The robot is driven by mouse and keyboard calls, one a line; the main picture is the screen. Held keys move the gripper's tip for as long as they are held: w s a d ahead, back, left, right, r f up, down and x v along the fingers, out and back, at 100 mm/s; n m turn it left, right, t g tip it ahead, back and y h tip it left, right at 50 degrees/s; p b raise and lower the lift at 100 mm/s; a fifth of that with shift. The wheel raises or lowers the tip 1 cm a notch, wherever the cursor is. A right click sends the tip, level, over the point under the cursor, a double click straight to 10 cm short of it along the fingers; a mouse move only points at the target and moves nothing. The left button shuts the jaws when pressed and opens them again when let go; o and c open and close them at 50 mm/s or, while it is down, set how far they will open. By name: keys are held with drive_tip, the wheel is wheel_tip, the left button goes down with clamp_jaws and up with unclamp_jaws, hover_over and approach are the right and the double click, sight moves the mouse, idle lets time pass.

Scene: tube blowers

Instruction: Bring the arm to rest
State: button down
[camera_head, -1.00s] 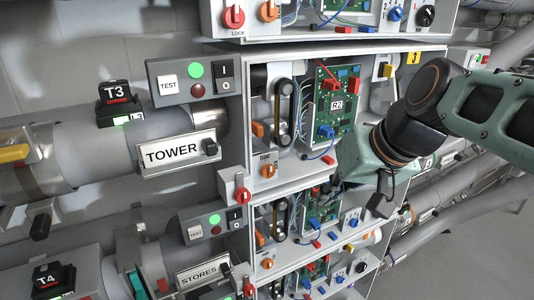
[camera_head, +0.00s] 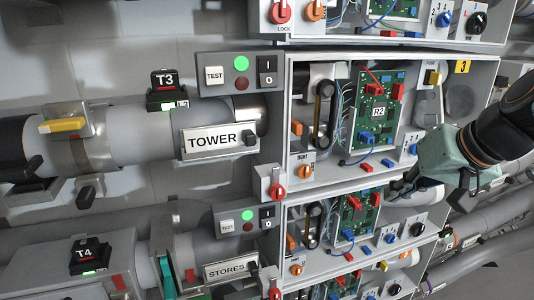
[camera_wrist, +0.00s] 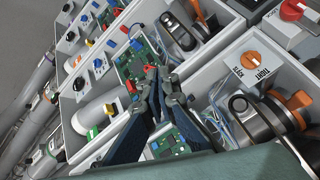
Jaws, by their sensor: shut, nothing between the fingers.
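My gripper (camera_head: 405,184) is at the right in the head view, in front of the lower right of the open cabinet (camera_head: 277,120) with the R2 board. Its pale green body and dark arm come in from the right edge. In the wrist view my gripper (camera_wrist: 160,76) has its dark fingers together, with nothing seen between them. Beyond them are a green circuit board (camera_wrist: 140,62) and open cabinet boxes. The fingertips are small and partly hidden in the head view.
A pipe with the TOWER sign (camera_head: 219,139) and a STORES sign (camera_head: 230,268) are at the left. The R2 board (camera_head: 377,112) is beside my gripper. A red knob (camera_head: 278,192) sticks out below the cabinet. An orange knob (camera_wrist: 250,61) is close in the wrist view.

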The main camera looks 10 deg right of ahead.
drive_tip(key=s+a+n+g+h+p, duration=0.1)
drive_tip(key=s+a+p, duration=0.3)
drive_tip(key=a, duration=0.4)
drive_tip(key=s+a+n+p, duration=0.2)
drive_tip(key=s+a+p, duration=0.2)
drive_tip(key=a, duration=0.5)
drive_tip(key=shift+s+a+g+h+p, duration=0.15)
drive_tip(key=shift+s+g+h+p, duration=0.25)
drive_tip(key=shift+p, duration=0.35)
